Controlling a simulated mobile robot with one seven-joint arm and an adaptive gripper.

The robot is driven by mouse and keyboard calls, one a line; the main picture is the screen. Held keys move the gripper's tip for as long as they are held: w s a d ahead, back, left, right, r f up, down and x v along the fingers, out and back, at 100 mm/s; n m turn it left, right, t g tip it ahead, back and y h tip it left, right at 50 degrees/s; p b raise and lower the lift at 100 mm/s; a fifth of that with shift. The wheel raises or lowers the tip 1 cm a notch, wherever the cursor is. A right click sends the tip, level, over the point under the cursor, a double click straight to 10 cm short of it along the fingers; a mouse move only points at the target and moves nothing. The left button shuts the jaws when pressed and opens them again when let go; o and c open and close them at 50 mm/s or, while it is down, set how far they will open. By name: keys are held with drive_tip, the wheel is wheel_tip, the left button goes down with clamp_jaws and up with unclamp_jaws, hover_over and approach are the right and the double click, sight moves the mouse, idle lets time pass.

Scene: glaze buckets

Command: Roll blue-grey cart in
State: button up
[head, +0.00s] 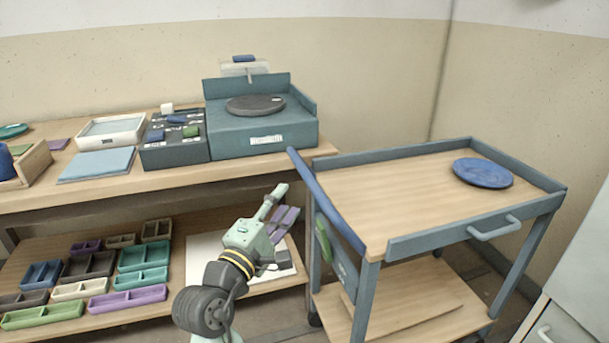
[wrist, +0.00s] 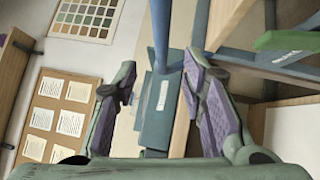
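The blue-grey cart (head: 455,235) stands at the right, with a wooden top, a wooden lower shelf and a blue bar (head: 325,200) along its left edge. A grey pull handle (head: 495,229) is on its front side. My gripper (head: 281,208) is just left of the blue bar, beside the cart. In the wrist view my gripper (wrist: 159,66) is open, its purple-padded fingers apart. A blue bar (wrist: 160,32) shows in the gap between them, and I see no finger touching it. The depth between bar and fingertips is unclear.
A blue disc (head: 483,172) lies on the cart top. The workbench (head: 190,182) at left holds a blue-grey wheel unit (head: 262,133) and trays. Several small bins fill its lower shelf. A pale cabinet (head: 575,290) stands at the right front. Floor between bench and cart is narrow.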

sight(307, 174)
drive_tip(key=p+x, duration=0.1)
drive_tip(key=x, duration=1)
drive_tip(key=shift+d, duration=0.2)
drive_tip(key=shift+c, duration=0.3)
clamp_jaws()
